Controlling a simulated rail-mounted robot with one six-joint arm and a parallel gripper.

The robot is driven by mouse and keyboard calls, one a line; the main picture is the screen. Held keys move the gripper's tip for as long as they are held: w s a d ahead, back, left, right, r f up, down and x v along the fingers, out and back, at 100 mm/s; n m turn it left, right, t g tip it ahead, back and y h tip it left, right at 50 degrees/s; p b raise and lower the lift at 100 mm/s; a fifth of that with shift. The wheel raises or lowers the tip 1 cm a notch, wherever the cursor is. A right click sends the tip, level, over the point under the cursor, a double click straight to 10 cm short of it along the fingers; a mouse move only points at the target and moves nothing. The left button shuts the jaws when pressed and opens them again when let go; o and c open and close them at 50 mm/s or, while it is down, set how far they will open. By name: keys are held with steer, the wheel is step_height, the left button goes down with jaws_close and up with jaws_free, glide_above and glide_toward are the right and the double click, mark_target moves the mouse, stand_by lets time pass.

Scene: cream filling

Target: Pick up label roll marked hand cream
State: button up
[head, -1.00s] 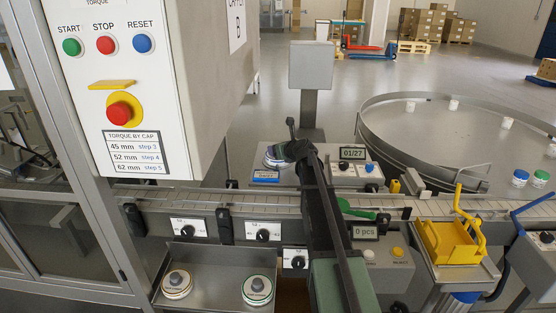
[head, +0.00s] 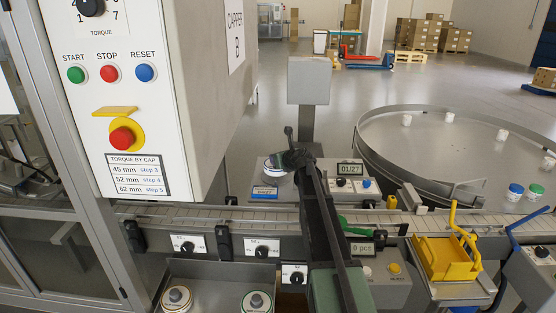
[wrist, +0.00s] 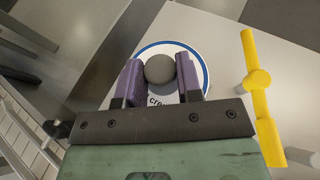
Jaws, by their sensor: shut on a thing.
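A label roll (wrist: 200,62), a white disc with a blue ring, shows beneath my gripper (wrist: 159,66) in the wrist view. Only "cre" of its printed word is readable; the rest is hidden by the gripper. My gripper's two purple fingers are shut on the roll's round grey knob (wrist: 159,69). In the head view my gripper (head: 291,158) is at the roll (head: 271,166), on the grey labeller housing behind the conveyor. The arm hides part of the roll there.
Two more label rolls, left (head: 176,306) and right (head: 256,308), lie in a tray in front of the conveyor (head: 180,213). A yellow lever (wrist: 256,80) stands right of the roll. The capper cabinet (head: 180,80) rises at left.

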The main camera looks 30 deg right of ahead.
step_height(320, 180, up, 17)
steer(key=p, duration=1.5)
